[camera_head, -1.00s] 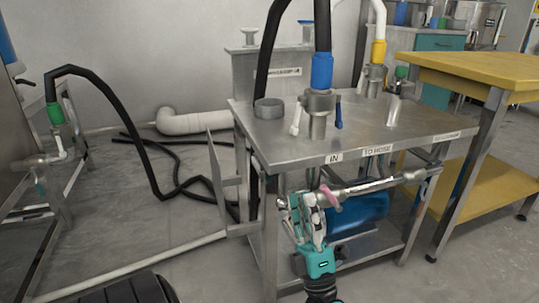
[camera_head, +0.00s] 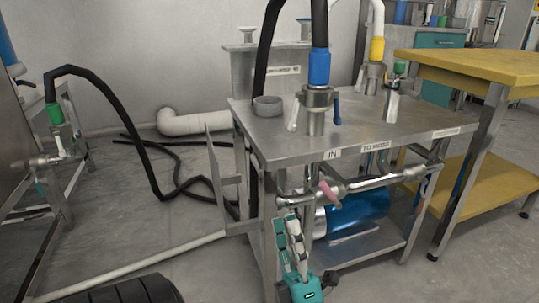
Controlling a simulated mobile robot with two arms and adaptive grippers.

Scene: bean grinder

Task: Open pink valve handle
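The pink valve handle (camera_head: 328,192) is on the metal pipe (camera_head: 365,183) along the front of the steel table, below the IN label. It is small and slants across the pipe. My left gripper (camera_head: 286,218), teal and grey, is below and to the left of the handle, in front of the table's front leg. A gap shows between it and the handle, and I see nothing held in it. Its fingers look close together and overlap in this view, so their opening is unclear. My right gripper is not in view.
The steel table (camera_head: 410,135) carries a blue hose coupling (camera_head: 319,68), a yellow one (camera_head: 377,49) and a small metal cup (camera_head: 267,107). A blue cylinder (camera_head: 358,212) lies beneath. A yellow table (camera_head: 475,66) stands at right.

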